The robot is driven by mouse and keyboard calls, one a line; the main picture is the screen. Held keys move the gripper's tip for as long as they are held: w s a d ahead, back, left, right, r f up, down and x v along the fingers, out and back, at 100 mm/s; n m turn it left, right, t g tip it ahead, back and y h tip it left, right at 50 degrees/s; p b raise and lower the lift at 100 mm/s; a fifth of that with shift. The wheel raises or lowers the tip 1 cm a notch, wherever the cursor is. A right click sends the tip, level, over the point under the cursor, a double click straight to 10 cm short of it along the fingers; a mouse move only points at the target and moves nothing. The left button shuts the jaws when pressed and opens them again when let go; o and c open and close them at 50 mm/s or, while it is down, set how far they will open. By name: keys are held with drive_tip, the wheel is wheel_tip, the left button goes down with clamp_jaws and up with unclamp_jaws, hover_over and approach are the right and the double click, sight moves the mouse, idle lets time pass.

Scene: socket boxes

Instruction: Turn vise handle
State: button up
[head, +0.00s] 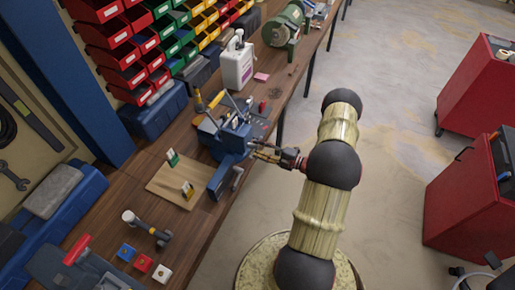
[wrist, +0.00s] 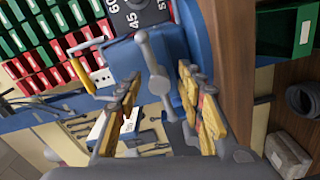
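The blue vise (head: 226,140) stands at the workbench's edge in the head view; its blue body (wrist: 120,56) also fills the upper middle of the wrist view. The grey vise handle (wrist: 157,84), a bar with rounded ends through a hub, shows in the wrist view, tilted slightly from upright in the picture. My gripper (wrist: 160,76) is open, with one yellowish finger on each side of the handle. I see gaps beside the handle and no clear contact. In the head view my gripper (head: 262,151) is beside the vise; the handle is hard to make out there.
A wooden board (head: 172,186) with small upright items lies on the bench left of the vise. A white jug (head: 237,66) and a green machine (head: 284,24) stand farther along. Red cabinets (head: 470,195) are at right, with open floor between.

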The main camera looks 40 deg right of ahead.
drive_tip(key=v, duration=1.1)
drive_tip(key=shift+s, duration=0.2)
